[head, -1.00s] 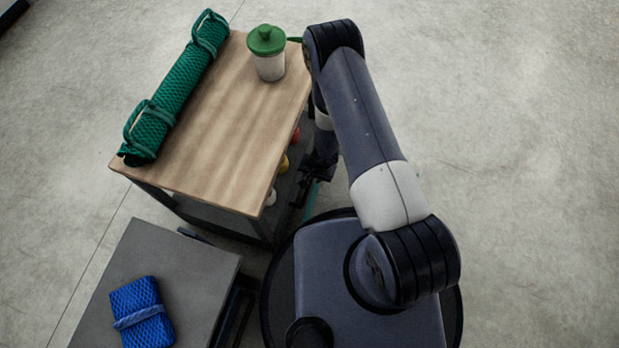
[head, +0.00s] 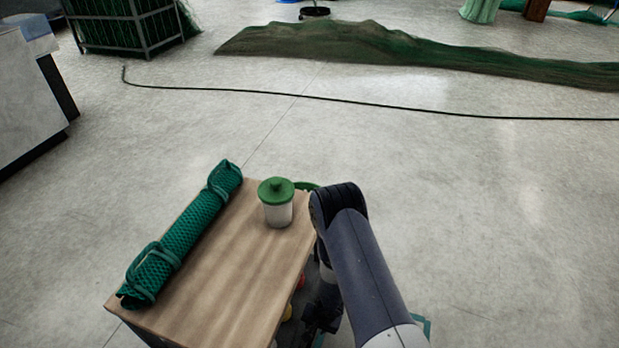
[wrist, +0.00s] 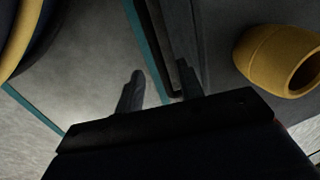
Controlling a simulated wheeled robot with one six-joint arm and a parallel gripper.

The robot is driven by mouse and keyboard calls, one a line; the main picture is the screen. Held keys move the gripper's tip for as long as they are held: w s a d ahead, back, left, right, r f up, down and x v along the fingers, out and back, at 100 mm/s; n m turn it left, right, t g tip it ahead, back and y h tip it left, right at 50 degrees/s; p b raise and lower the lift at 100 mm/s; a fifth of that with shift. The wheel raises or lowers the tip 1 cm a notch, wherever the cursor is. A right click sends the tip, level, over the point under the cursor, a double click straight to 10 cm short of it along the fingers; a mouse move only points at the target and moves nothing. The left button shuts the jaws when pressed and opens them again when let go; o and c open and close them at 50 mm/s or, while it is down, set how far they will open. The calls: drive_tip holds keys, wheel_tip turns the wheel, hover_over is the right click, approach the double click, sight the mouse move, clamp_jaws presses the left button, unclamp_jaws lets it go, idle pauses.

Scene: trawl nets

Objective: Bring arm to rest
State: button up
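My arm (head: 365,270) reaches forward along the right side of a wooden-topped table (head: 225,290), then bends down beside it. My gripper (wrist: 160,84) shows in the wrist view with its two dark fingers apart and nothing visible between them. It is low, beside a dark grey surface and a teal strip (wrist: 148,50). In the head view the gripper is mostly hidden by the arm and table edge.
A green-lidded white jar (head: 277,205) stands near my elbow. A rolled green net (head: 185,235) lies on the table's left edge. A yellow hollow piece (wrist: 268,55) is right of the fingers. Open floor (head: 500,220) lies right; a cable (head: 400,104) and net pile (head: 400,50) lie beyond.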

sight(313, 333)
drive_tip(key=f, duration=0.2)
drive_tip(key=f+b, duration=0.1)
drive_tip(key=f, duration=0.1)
drive_tip(key=a+f+b, duration=0.1)
drive_tip(key=f, duration=0.1)
drive_tip(key=shift+w+f, duration=0.2)
drive_tip(key=shift+f, duration=0.05)
drive_tip(key=shift+d+f, duration=0.1)
drive_tip(key=shift+f, duration=0.05)
drive_tip(key=shift+s+d, duration=0.25)
drive_tip(key=shift+d, duration=0.35)
